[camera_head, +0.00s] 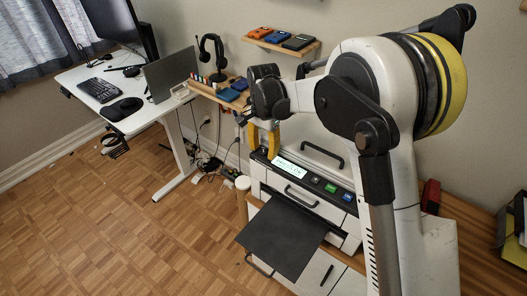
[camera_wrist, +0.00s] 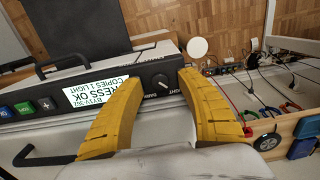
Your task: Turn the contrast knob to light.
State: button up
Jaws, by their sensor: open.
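The contrast knob (camera_wrist: 160,84) is a small dark round knob with a pale pointer line, on the front panel of the white printer (camera_head: 318,160). My yellow-fingered gripper (camera_wrist: 162,78) is open, with one fingertip on each side of the knob. Contact with the knob cannot be told. In the head view my gripper (camera_head: 263,153) is at the panel's left end, by the display (camera_head: 290,168); the knob cannot be made out there.
Green and blue buttons (camera_head: 330,188) are right of the display. A dark paper tray (camera_head: 283,236) juts out below. A small shelf with a headphone stand (camera_head: 212,55) is behind left. Cables (camera_head: 210,170) lie on the floor.

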grip_shut()
dwell(0.8)
